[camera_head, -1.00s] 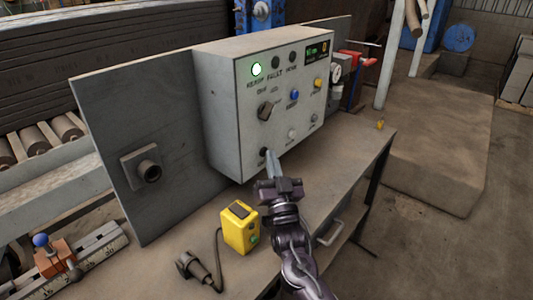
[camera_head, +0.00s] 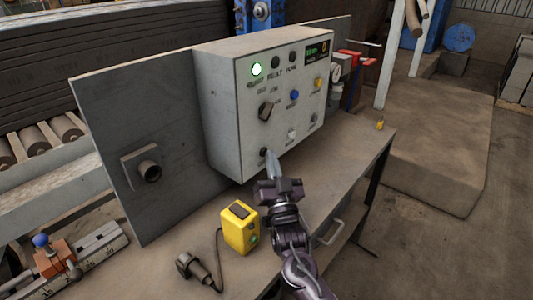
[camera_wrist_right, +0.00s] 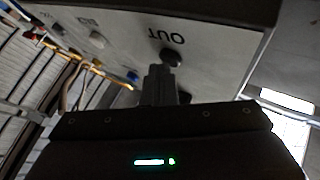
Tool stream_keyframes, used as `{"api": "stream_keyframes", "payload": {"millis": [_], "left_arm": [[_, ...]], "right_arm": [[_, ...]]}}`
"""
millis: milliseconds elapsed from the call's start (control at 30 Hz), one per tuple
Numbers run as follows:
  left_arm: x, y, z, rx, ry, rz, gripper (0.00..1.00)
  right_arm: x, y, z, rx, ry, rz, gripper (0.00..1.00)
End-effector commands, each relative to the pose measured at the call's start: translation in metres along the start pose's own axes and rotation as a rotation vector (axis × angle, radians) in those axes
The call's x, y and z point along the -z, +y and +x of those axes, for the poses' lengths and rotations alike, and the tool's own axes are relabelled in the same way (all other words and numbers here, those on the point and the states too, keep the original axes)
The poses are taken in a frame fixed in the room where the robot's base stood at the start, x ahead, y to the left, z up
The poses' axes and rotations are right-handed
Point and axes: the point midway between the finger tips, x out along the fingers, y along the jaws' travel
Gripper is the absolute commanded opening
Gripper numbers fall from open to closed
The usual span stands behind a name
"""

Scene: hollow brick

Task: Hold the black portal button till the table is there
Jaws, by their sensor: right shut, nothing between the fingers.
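A grey control box (camera_head: 225,110) stands on a metal bench against an upright plate. Its black button (camera_head: 263,152) sits low at the left of the front face. In the right wrist view the black button (camera_wrist_right: 171,57) is beside the letters "OUT", just beyond my fingertips. My right gripper (camera_head: 270,158) is shut and empty, its tips at the button; whether they touch or press it I cannot tell. My left gripper is not in view.
A black rotary knob (camera_head: 266,110), a blue button (camera_head: 294,96), a yellow button (camera_head: 318,82) and a white button (camera_head: 292,134) share the face. A yellow box (camera_head: 240,228) and a black plug (camera_head: 192,268) lie on the bench.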

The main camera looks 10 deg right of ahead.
Motion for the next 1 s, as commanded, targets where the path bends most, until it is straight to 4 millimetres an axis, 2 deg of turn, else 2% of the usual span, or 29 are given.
{"api": "stream_keyframes", "payload": {"millis": [833,1000], "left_arm": [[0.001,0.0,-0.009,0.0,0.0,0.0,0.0],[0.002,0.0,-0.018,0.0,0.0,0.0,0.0]], "right_arm": [[0.009,0.009,-0.013,0.0,-0.001,0.0,0.0],[0.017,0.016,-0.022,-0.001,-0.002,-0.001,0.0]]}}
